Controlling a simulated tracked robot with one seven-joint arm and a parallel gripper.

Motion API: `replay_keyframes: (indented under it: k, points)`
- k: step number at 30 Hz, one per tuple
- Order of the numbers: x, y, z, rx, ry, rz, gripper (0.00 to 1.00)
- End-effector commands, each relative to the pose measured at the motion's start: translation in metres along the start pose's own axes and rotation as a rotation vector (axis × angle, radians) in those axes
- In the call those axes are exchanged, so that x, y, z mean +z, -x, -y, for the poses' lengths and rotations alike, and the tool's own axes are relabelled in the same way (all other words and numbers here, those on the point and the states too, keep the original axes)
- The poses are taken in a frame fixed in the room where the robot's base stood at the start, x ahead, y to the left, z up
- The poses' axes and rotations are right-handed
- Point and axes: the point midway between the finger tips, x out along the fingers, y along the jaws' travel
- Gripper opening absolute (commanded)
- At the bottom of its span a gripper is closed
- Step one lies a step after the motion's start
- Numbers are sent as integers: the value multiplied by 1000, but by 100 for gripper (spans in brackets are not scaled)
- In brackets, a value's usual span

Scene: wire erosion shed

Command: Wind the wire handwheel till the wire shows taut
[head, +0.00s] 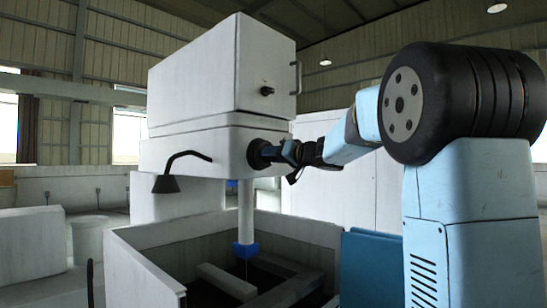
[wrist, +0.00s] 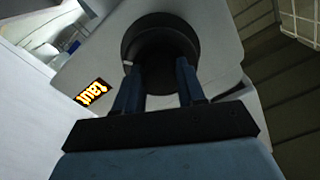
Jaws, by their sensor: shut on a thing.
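The wire handwheel (head: 256,155) is a dark round knob on the right side of the white machine head (head: 195,150). In the wrist view the handwheel (wrist: 160,32) is a black ring with a dark hollow middle. My gripper (head: 284,153) reaches it from the right. In the wrist view my gripper (wrist: 158,85) has its two blue fingers apart, shut on the handwheel, with the tips at its lower part. A small display (wrist: 92,92) left of the wheel glows orange-yellow; its tilted letters seem to read "taut". The wire (head: 246,268) is barely visible under the blue nozzle (head: 246,250).
A black lamp on a bent arm (head: 168,182) hangs from the machine's front. An open-topped tank (head: 140,262) with grey bars stands below. A teal panel (head: 368,262) stands right of the tank, near my arm. A white cabinet (head: 345,190) is behind.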

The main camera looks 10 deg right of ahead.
Motion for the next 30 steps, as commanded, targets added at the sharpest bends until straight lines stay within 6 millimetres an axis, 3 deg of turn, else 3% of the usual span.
replay_keyframes:
  k: [12, 27, 28, 30]
  points:
    - [-1, 1, -1, 3, -184, -2, 9]
    - [-1, 1, -2, 4, -205, -2, 9]
    - [-1, 1, -2, 4, -205, -2, 40]
    - [-1, 1, -2, 4, -205, -2, 47]
